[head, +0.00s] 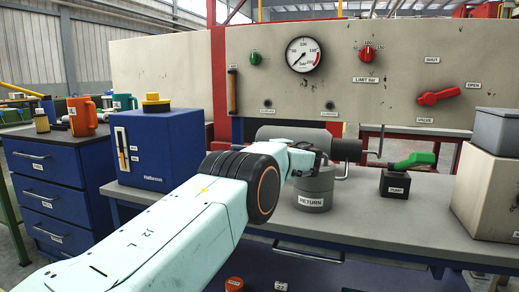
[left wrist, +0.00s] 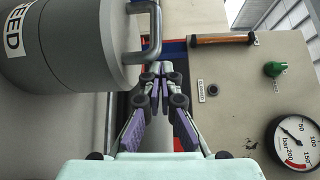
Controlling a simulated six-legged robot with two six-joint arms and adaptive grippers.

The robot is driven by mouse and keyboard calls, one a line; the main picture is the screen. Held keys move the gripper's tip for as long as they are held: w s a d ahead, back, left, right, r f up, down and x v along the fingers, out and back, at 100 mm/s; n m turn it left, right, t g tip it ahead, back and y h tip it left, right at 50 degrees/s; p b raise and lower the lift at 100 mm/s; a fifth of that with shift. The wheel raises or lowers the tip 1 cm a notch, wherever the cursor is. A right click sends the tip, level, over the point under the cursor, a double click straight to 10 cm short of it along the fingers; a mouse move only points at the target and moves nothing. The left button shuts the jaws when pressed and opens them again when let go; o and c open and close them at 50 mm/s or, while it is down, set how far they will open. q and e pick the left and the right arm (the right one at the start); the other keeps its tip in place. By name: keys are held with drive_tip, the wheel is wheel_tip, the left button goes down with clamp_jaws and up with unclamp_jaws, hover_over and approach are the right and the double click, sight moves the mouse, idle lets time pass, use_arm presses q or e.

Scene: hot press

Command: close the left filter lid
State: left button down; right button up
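The left filter is a grey cylinder (left wrist: 65,45) labelled FEED at the left of the left wrist view, where the picture is turned on its side. A bent metal handle (left wrist: 154,38) stands at its lid end. In the head view my left arm hides this filter. My left gripper (left wrist: 160,72) has its purple-padded fingers brought together at the tips, with nothing seen between them. The tips are close to the handle; I cannot tell whether they touch it. In the head view the gripper (head: 304,158) is partly hidden near the RETURN filter (head: 314,190). My right gripper is not in view.
A blue box (head: 158,148) stands left on the grey bench (head: 385,220). A horizontal grey cylinder (head: 285,135) lies behind the gripper. A PUMP block (head: 395,186) with a green handle (head: 415,160) is to the right. A gauge panel (head: 200,75) rises behind.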

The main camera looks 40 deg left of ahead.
use_arm(q)
drive_tip(key=shift+s+a+f, duration=0.15)
drive_tip(key=shift+f, duration=0.05)
drive_tip(key=v, duration=1.2)
drive_tip(key=shift+w+r, duration=0.2)
